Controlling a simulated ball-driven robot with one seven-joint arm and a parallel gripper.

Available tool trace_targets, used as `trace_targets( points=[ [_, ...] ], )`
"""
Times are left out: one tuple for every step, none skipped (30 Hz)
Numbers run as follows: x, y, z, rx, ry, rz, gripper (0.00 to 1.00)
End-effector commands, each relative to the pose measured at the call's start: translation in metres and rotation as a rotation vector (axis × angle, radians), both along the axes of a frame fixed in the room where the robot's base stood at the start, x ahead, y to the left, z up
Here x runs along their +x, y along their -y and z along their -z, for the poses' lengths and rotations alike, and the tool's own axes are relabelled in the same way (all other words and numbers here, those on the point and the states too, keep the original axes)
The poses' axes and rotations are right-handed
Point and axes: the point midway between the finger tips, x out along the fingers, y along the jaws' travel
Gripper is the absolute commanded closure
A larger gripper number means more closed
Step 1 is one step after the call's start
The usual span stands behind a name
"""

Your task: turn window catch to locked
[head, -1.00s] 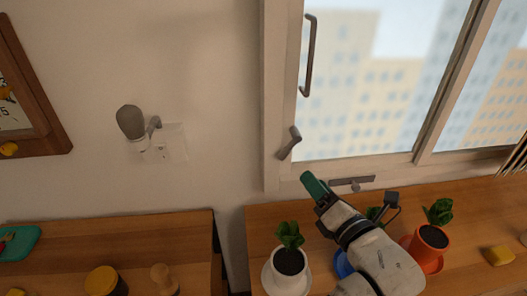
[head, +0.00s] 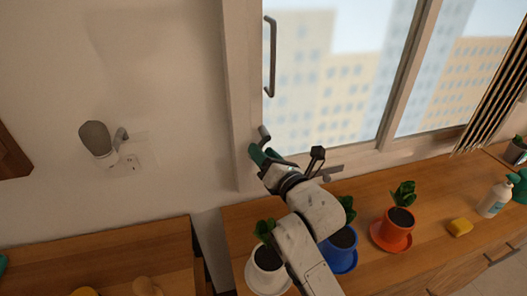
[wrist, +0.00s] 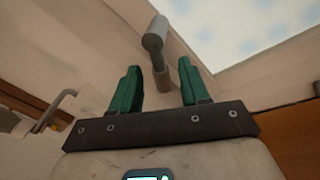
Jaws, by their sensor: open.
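The window catch (head: 264,134) is a small grey lever at the lower left of the window frame; my gripper covers its lower part in the head view. In the wrist view the catch (wrist: 155,42) stands just beyond my fingertips, its thick end up and its stem running down to the frame. My gripper (head: 262,154) is at the catch, and its two green fingers are apart in the wrist view (wrist: 161,82). The catch's stem appears in the gap between them. I cannot tell whether a finger touches it.
A long grey handle (head: 270,58) is on the frame above the catch. A metal fitting (head: 333,173) sits at the window's lower edge. Below my arm, white (head: 268,262), blue (head: 340,252) and red (head: 394,232) plant pots stand on the wooden counter (head: 430,245).

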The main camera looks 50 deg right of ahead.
Motion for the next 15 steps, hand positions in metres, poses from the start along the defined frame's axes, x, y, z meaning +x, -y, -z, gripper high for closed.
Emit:
trace_targets(
  points=[
    [0.0028,0.0011,-0.0004,0.0,0.0,0.0,0.55],
    [0.0036,0.0014,-0.0002,0.0,0.0,0.0,0.55],
    [0.0044,0.0016,-0.0001,0.0,0.0,0.0,0.55],
    [0.0048,0.0017,0.0001,0.0,0.0,0.0,0.55],
    [0.005,0.0018,0.0001,0.0,0.0,0.0,0.55],
    [0.0051,0.0018,0.0002,0.0,0.0,0.0,0.55],
    [0.005,0.0017,0.0002,0.0,0.0,0.0,0.55],
    [0.005,0.0017,0.0002,0.0,0.0,0.0,0.55],
    [0.0049,0.0017,0.0002,0.0,0.0,0.0,0.55],
    [0.0049,0.0017,0.0002,0.0,0.0,0.0,0.55],
    [0.0049,0.0017,0.0002,0.0,0.0,0.0,0.56],
    [0.0048,0.0017,0.0002,0.001,0.0,0.0,0.59],
    [0.0048,0.0017,0.0002,0.0,0.0,0.0,0.62],
    [0.0048,0.0017,0.0001,0.001,0.0,0.0,0.65],
    [0.0048,0.0017,0.0001,0.001,0.0,0.0,0.69]
  ],
)
